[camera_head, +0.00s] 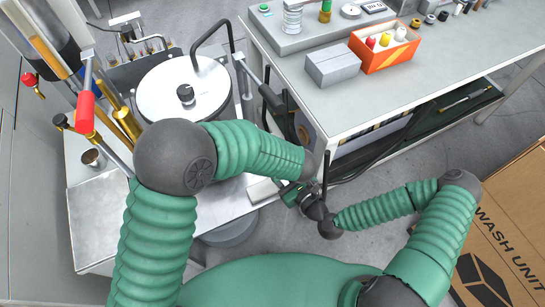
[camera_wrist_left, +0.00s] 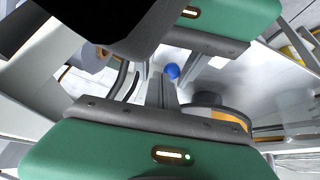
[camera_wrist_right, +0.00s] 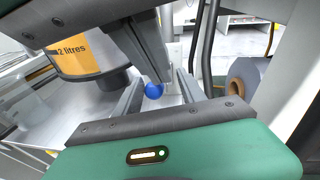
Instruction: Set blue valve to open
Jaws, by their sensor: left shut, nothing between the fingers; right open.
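In the right wrist view the blue knob (camera_wrist_right: 153,91) appears between my spread right fingers; contact cannot be told. My left gripper (camera_wrist_left: 162,80) is shut and empty, close to the knob. My right gripper (camera_wrist_right: 157,78) is open around the knob's line of sight. In the head view my two grippers meet near the bench's lower left corner, and the knob and valve body are hidden there. The valve's setting cannot be read.
The grey bench (camera_head: 370,100) carries an orange box (camera_head: 384,46) and a grey block (camera_head: 333,66). A yellow "2 litres" container (camera_wrist_right: 88,52) and grey roll (camera_wrist_right: 250,82) flank the knob. A carton (camera_head: 515,225) stands right.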

